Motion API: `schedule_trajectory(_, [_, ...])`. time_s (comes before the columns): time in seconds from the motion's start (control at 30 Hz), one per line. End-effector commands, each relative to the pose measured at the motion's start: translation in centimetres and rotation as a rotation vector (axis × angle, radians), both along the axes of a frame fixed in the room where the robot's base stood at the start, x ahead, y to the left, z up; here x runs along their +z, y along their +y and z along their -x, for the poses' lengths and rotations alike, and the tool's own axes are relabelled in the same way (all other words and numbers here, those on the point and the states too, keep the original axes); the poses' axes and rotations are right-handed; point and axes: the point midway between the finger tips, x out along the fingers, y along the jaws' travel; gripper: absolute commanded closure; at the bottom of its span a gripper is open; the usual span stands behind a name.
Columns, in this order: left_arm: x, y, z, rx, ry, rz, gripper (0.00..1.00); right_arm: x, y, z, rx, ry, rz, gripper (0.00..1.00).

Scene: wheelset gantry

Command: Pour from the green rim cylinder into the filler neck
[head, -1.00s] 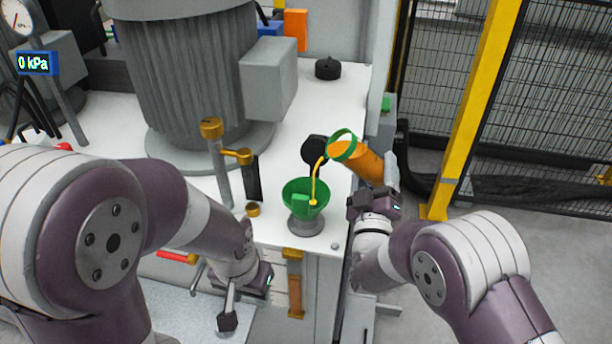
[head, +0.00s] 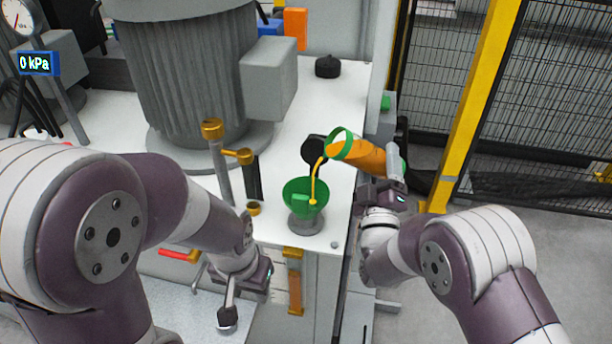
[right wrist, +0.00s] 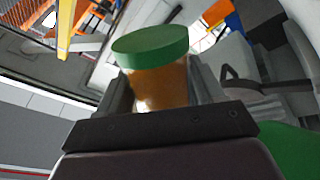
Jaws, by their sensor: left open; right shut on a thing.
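The green rim cylinder (head: 370,155) is clear-walled with amber liquid inside, tilted with its green-rimmed mouth down to the left. An amber stream runs from the mouth into a green funnel (head: 292,188) that sits on the grey filler neck (head: 305,224). My right gripper (head: 378,182) is shut on the cylinder at the right edge of the white top. In the right wrist view the cylinder (right wrist: 158,88) stands between the fingers. My left gripper (head: 228,316) is open and empty, low in front of the white cabinet, apart from the funnel.
A brass-topped post (head: 212,130) and a small brass cup (head: 253,209) stand left of the funnel. A black cap (head: 328,67) lies at the back of the white top (head: 305,110). A large grey ribbed motor (head: 190,80) fills the back left. A yellow post and mesh fence stand right.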

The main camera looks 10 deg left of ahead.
Motion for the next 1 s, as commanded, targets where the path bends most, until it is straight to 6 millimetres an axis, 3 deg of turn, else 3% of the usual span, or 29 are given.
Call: schedule_trajectory(1.0, [1.1,0.0,0.0,0.0,0.0,0.0,0.57,1.5,-0.3,-0.1,0.0,-0.052,0.105,0.79])
